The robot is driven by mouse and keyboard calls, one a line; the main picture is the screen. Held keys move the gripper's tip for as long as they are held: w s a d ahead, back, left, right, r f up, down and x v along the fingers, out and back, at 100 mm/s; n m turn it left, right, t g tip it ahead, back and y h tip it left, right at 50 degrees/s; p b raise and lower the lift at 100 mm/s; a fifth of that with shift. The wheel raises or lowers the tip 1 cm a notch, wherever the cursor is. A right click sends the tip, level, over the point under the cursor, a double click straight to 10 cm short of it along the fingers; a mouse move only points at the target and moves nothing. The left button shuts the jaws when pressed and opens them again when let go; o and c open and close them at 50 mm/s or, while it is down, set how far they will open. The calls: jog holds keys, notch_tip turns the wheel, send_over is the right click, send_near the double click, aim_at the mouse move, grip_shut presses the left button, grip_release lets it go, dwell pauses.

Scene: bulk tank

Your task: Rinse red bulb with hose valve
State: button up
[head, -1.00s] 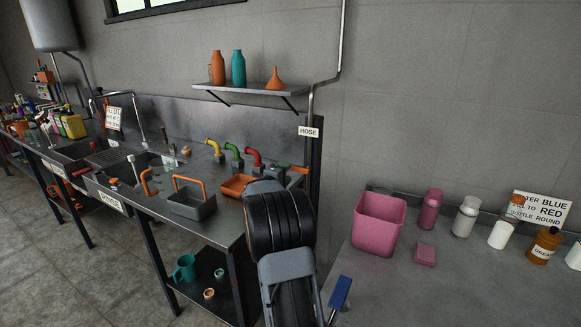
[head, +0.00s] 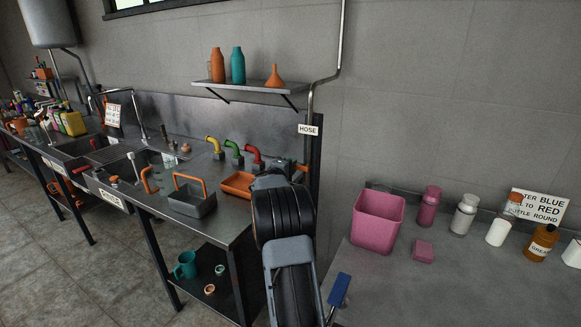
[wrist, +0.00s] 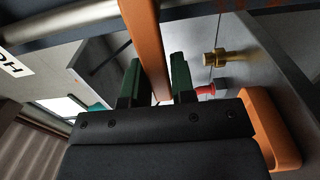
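My gripper shows in the wrist view (wrist: 158,85), its two green-tipped fingers apart on either side of an orange bar (wrist: 146,35). The bar runs between them, with narrow gaps visible; I cannot tell whether it touches a finger. The bar looks like the hose valve's handle, below the HOSE sign (head: 308,130). In the head view my arm hides the gripper and most of the valve area. A brass fitting (wrist: 213,57) is right of the fingers in the wrist view. I cannot pick out a red bulb in either view.
Red, green and yellow bent pipes (head: 234,150) stand at the back of the steel counter. An orange tray (head: 238,185) and a grey basket (head: 191,203) are left of my arm. A pink bin (head: 377,220) and several bottles stand on the right table.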

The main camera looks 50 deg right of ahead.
grip_shut()
jog(key=shift+f+b, duration=0.1)
jog(key=shift+b, duration=0.3)
